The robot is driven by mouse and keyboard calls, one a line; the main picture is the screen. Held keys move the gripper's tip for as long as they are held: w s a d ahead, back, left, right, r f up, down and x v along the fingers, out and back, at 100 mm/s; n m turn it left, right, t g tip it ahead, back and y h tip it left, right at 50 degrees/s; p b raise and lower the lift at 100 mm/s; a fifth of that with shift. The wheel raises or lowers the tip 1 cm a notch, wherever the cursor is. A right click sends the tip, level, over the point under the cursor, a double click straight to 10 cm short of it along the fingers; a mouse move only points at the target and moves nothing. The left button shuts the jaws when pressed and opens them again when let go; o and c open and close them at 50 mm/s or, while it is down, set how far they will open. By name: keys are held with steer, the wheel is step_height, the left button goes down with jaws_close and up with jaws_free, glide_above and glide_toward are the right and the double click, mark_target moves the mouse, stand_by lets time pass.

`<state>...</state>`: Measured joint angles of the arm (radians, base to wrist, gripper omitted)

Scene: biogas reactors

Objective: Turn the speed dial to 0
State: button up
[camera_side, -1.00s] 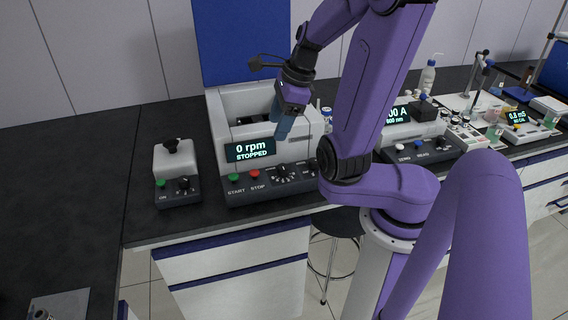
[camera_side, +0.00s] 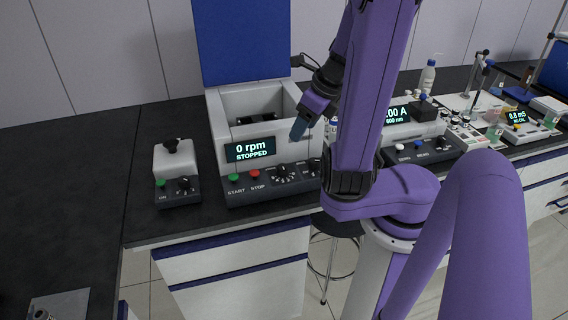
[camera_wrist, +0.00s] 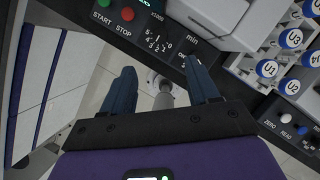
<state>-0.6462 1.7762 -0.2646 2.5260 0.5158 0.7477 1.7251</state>
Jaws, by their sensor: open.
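The speed dial (camera_side: 282,172) is a black knob with white scale marks on the dark front panel of the centrifuge (camera_side: 222,128). In the wrist view, its scale of small numbers (camera_wrist: 157,42) shows, but I cannot tell the pointer's setting. A second knob (camera_side: 315,165), near the word "min", sits to its right and is partly covered by a fingertip in the wrist view. My gripper (camera_side: 298,130) is above the right part of the panel, apart from the dial. In the wrist view my gripper (camera_wrist: 158,68) has its blue fingers spread, with nothing between them.
The display (camera_side: 250,150) reads 0 rpm STOPPED. A green START button (camera_side: 233,177) and a red STOP button (camera_side: 255,173) lie left of the dial. The blue lid (camera_side: 240,40) stands raised. A small mixer (camera_side: 175,160) stands left, a photometer (camera_side: 425,145) right.

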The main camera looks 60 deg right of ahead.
mark_target(283, 166)
steer(key=shift+x, duration=7.55)
steer(key=shift+s, duration=0.1)
steer(key=c, duration=1)
